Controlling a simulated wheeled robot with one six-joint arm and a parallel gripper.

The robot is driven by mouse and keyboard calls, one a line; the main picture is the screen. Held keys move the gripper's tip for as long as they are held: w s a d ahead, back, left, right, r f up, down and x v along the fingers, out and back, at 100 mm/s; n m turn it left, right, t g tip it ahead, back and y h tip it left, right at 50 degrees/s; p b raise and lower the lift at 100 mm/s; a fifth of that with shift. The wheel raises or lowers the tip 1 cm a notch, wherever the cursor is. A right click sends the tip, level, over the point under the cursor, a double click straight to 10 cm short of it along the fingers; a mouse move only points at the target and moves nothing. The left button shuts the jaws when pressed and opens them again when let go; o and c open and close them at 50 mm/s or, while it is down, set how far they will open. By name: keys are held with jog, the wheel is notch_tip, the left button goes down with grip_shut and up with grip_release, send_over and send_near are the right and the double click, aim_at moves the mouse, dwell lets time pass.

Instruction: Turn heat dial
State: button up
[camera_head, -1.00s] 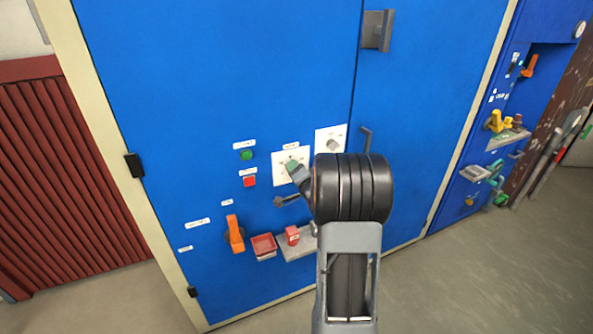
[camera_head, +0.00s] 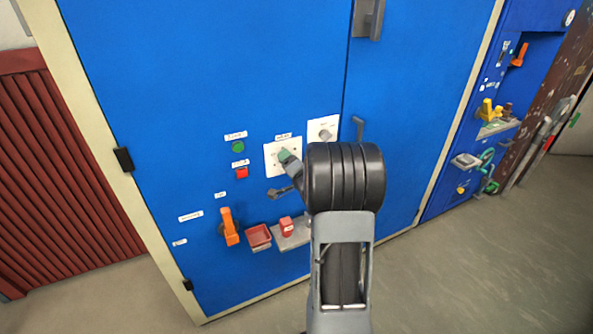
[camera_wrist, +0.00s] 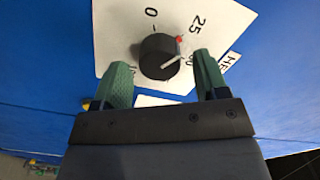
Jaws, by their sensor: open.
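The heat dial is a black round knob (camera_wrist: 157,55) on a white plate marked 0 and 25, with other numbers partly covered. Its white pointer line aims to the right, below a red mark near 25, toward a number partly hidden by the right finger. My gripper (camera_wrist: 162,60) is open, with one green finger on each side of the knob; I cannot tell if they touch it. In the head view, the white dial plate (camera_head: 271,157) is on the blue cabinet, and my gripper (camera_head: 285,156) is in front of it, hiding the knob.
Left of the plate are a green button (camera_head: 238,147) and a red button (camera_head: 241,172). Below are an orange handle (camera_head: 229,227), a red tray (camera_head: 258,237) and a grey shelf (camera_head: 296,235) with a red block. A second dial plate (camera_head: 323,128) sits close at right.

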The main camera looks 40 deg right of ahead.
jog(key=s+a, duration=0.2)
jog(key=s, duration=1.1)
jog(key=shift+a, duration=0.35)
jog(key=s+d+f+n+g+h+p, duration=0.2)
jog(key=s+f+n+g, duration=0.35)
jog(key=g, duration=0.55)
jog(key=s+a+r+n+g+y+p, duration=0.1)
jog(key=a+r+n+p, duration=0.1)
jog(key=a+r, duration=0.3)
jog(key=s+a+r+n+g+y+p, duration=0.1)
jog(key=a+r, duration=0.4)
jog(key=a, duration=0.6)
jog(key=s+a+r+n+g+y+p, duration=0.1)
jog(key=s+a+r+n+y+p, duration=0.1)
jog(key=a, duration=0.7)
notch_tip(320, 180, up, 3)
jog(key=n+y+p, duration=0.1)
jog(key=n+p, duration=0.1)
jog(key=n, duration=0.1)
jog(key=shift+s+n+p, duration=0.35)
jog(key=shift+s+p, duration=0.05)
jog(key=shift+a, duration=0.1)
